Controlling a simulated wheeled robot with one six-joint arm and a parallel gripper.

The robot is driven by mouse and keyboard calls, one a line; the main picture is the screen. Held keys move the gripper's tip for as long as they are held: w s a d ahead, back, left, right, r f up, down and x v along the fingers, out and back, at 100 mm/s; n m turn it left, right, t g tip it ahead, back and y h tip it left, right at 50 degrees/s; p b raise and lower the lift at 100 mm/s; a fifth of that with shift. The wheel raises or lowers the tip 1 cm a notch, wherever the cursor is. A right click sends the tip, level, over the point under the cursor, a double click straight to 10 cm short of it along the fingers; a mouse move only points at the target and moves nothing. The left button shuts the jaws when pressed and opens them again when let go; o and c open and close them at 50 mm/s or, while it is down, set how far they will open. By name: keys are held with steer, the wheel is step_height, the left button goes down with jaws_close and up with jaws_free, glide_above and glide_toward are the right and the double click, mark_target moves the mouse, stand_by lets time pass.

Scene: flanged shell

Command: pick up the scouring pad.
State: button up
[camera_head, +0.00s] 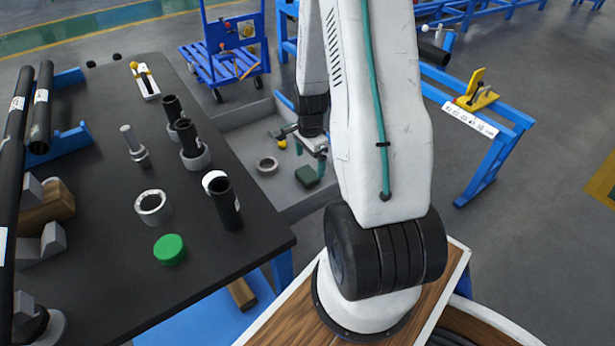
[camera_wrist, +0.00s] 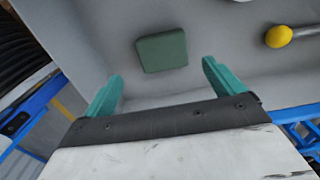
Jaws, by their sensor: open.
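The scouring pad (camera_head: 307,176) is a dark green square block. It lies flat on the floor of a grey bin (camera_head: 239,134), near the bin's right end. In the wrist view the pad (camera_wrist: 162,51) shows whole, just beyond the fingertips and between their lines. My gripper (camera_wrist: 160,78) has two teal fingers spread apart, with nothing between them. In the head view my gripper (camera_head: 309,165) hangs over the bin close above the pad, partly hidden behind my arm.
A grey ring (camera_head: 267,165) and a yellow-ended tool (camera_head: 282,143) lie in the bin left of the pad. The yellow end (camera_wrist: 278,36) shows at upper right in the wrist view. A black table (camera_head: 115,240) with tubes and a green disc (camera_head: 170,249) stands left.

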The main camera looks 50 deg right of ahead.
mark_target(307, 173)
steer(key=f, duration=0.6)
steer(key=shift+w+a+f, duration=0.1)
steer(key=shift+w+a, duration=0.05)
steer(key=shift+w, duration=0.15)
steer(key=c, duration=1.1)
